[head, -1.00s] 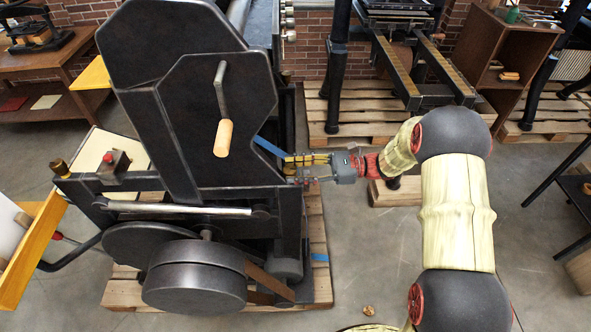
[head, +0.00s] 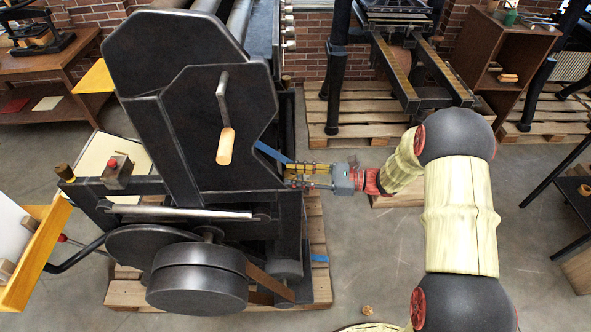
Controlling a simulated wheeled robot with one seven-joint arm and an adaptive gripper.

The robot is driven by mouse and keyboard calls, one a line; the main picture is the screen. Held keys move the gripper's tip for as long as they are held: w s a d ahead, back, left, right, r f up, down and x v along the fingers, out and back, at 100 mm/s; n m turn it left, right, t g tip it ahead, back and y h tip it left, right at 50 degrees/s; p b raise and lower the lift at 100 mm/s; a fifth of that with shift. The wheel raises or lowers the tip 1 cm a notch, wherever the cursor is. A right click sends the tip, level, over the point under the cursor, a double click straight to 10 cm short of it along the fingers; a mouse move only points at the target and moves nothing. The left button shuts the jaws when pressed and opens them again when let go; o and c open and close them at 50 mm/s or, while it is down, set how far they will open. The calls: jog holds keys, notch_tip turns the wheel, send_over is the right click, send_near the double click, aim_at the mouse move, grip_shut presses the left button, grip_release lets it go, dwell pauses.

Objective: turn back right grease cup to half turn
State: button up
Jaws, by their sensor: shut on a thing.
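My gripper (head: 297,176) reaches in from the right to the right side of the large dark press (head: 170,150), just below the blue strap (head: 267,152). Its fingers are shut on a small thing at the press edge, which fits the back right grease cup. The cup itself is hidden by the fingers, so its turn angle cannot be told. A brass-coloured cup (head: 65,172) stands on the press's far left corner, away from my gripper.
A crank with a wooden handle (head: 226,146) hangs on the press side, left of my gripper. The press stands on a wooden pallet (head: 318,235). Another press (head: 405,60) stands behind. The grey floor (head: 375,250) to the right is mostly clear.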

jog(key=shift+m+t+h+p, duration=0.35)
jog(key=shift+m+t, duration=0.25)
jog(key=shift+t, duration=0.4)
jog(key=o, duration=1.2)
jog(key=shift+c, duration=0.2)
jog(key=shift+s, duration=0.1)
jog(key=v, duration=1.2)
